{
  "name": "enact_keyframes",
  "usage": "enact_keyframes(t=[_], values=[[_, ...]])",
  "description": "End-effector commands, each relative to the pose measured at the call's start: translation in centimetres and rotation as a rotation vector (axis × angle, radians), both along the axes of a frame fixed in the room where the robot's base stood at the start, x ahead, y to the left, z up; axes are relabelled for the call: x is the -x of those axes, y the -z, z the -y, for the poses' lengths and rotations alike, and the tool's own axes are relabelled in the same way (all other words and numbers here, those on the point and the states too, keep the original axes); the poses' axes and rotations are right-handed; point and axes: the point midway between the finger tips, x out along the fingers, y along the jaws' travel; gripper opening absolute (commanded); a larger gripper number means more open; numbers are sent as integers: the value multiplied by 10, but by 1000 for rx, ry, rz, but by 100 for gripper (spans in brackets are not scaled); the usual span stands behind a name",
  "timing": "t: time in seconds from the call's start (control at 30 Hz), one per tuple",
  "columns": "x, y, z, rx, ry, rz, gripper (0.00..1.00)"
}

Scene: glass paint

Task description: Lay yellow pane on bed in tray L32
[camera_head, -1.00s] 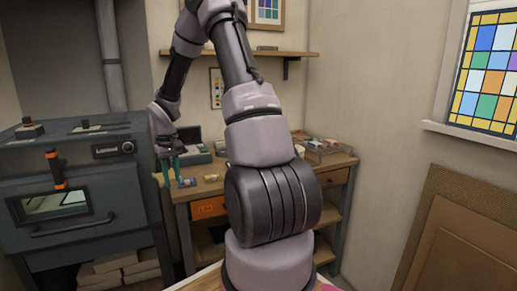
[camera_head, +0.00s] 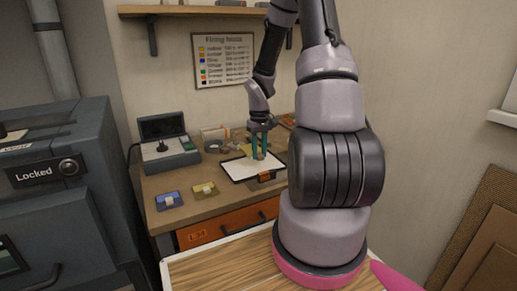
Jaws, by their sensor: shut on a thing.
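My gripper (camera_head: 259,155), with teal fingers, points down over a black-rimmed tray with a white bed (camera_head: 236,169) on the workbench. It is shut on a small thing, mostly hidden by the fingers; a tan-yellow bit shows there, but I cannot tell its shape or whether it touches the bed. An orange tag (camera_head: 265,178) is on the tray's front edge; its writing is too small to read. A yellow holder (camera_head: 205,190) with a pale patch stands on the bench, left of the tray.
A blue holder (camera_head: 169,201) stands left of the yellow one. A grey device with an open lid (camera_head: 170,155) is behind them. Small items crowd the bench back. An orange drawer (camera_head: 222,227) is below. A kiln-like cabinet (camera_head: 60,190) marked Locked stands left. A chart (camera_head: 222,60) hangs behind.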

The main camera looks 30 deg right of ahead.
Motion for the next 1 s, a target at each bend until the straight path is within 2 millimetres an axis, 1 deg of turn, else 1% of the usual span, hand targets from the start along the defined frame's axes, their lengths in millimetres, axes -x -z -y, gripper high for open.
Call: enact_keyframes(t=[0.03, 0.2, 0.43, 0.63, 1.0], values=[[1, 6, 0, -1, -2, -2, 0], [1, 26, -1, -1, -1, -2, 0], [0, 45, 0, -1, 0, -1, 0], [0, 51, 0, 0, 1, 0, 0], [0, 52, 0, 0, 1, 0, 0]])
